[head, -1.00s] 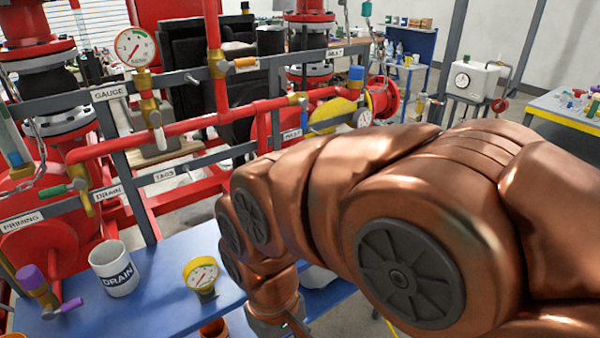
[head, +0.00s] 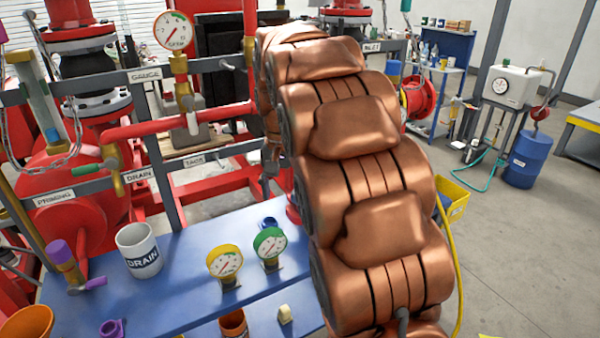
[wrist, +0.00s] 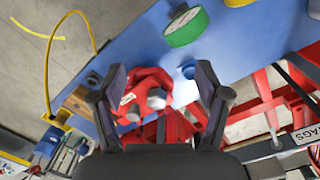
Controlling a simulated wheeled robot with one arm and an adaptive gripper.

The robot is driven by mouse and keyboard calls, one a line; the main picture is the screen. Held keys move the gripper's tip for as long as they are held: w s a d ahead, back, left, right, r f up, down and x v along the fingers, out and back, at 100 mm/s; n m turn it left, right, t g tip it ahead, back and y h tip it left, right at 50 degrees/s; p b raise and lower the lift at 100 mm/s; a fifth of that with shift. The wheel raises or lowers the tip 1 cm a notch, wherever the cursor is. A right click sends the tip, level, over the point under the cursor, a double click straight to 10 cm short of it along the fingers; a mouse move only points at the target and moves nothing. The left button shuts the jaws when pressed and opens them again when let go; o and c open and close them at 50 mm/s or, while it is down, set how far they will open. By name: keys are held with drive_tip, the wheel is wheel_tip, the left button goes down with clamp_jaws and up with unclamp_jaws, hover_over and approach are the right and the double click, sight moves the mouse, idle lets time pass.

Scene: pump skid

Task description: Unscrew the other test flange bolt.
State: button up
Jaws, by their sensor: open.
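In the wrist view, a red flange-like part (wrist: 150,82) with pale grey bolt-like ends (wrist: 156,98) shows between and beyond the fingers of my gripper (wrist: 160,78). It is at the edge of the blue bench. I cannot tell which of these ends is the test flange bolt, or how far it is from the fingers. My gripper is open with nothing between its fingertips that I can see clearly held. In the head view my copper arm covers the flange and most of the gripper.
The blue bench (head: 185,290) carries a DRAIN mug (head: 138,250), a yellow gauge (head: 225,263), a green gauge (head: 270,245) and a small blue part (head: 268,223). Red pipework and a grey frame stand behind. A yellow bin (head: 452,198) is right of my arm. Open floor lies right.

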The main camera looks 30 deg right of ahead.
sight(299, 204)
drive_tip(key=w+d+f+m, duration=0.1)
drive_tip(key=w+d, duration=0.2)
drive_tip(key=w+d+m, duration=0.1)
drive_tip(key=w+d, duration=0.2)
drive_tip(key=w+d+f+b, duration=0.1)
drive_tip(key=w+d, duration=0.2)
drive_tip(key=shift+d+f+m+t, duration=0.3)
drive_tip(key=shift+d+m, duration=0.1)
drive_tip(key=shift+f, duration=0.25)
drive_tip(key=shift+f+p, duration=0.85)
drive_tip(key=shift+f, duration=2.8)
